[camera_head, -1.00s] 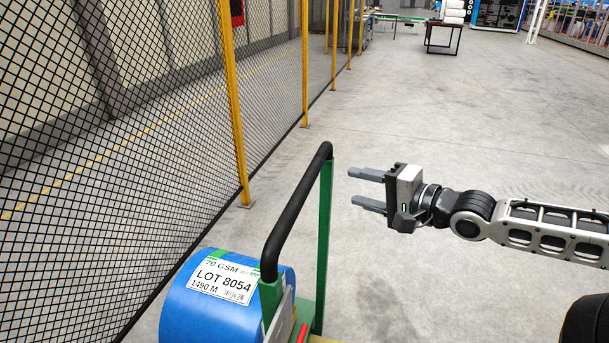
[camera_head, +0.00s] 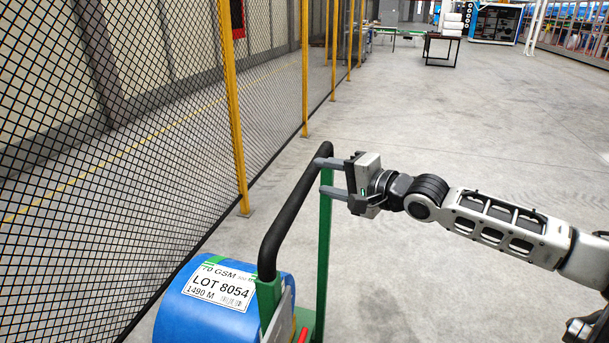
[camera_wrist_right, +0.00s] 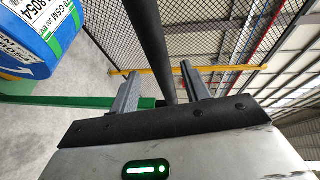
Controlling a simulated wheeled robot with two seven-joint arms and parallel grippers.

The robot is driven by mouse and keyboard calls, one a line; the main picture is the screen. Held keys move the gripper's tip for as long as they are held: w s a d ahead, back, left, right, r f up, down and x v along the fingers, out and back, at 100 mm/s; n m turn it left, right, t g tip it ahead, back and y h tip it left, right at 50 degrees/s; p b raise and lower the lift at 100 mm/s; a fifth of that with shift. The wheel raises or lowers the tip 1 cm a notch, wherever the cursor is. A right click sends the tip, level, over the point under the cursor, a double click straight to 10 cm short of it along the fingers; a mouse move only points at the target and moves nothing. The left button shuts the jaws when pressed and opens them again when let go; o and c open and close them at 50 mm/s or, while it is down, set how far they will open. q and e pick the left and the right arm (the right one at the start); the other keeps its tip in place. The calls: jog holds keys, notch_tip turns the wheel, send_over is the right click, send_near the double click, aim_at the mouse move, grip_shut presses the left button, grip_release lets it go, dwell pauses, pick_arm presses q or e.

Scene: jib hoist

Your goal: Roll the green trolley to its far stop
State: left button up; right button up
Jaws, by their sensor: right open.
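The green trolley (camera_head: 324,240) stands at the bottom centre of the head view, with a black padded push bar (camera_head: 292,214) across its green posts. A blue roll (camera_head: 190,310) with a white "LOT 8054" label lies on it. My right gripper (camera_head: 318,176) is open at the far end of the bar, its fingers reaching to it from the right. In the right wrist view the bar (camera_wrist_right: 151,45) runs between the two open fingers (camera_wrist_right: 158,88). Contact cannot be told. My left gripper is not in view.
A black mesh fence (camera_head: 90,170) with yellow posts (camera_head: 236,130) runs along the left. The grey floor (camera_head: 460,130) ahead and to the right is clear. A dark table (camera_head: 442,38) with white items stands far back.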

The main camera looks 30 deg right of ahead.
aim_at(305, 172)
jog(key=shift+x, duration=3.2)
jog(key=shift+a, duration=0.1)
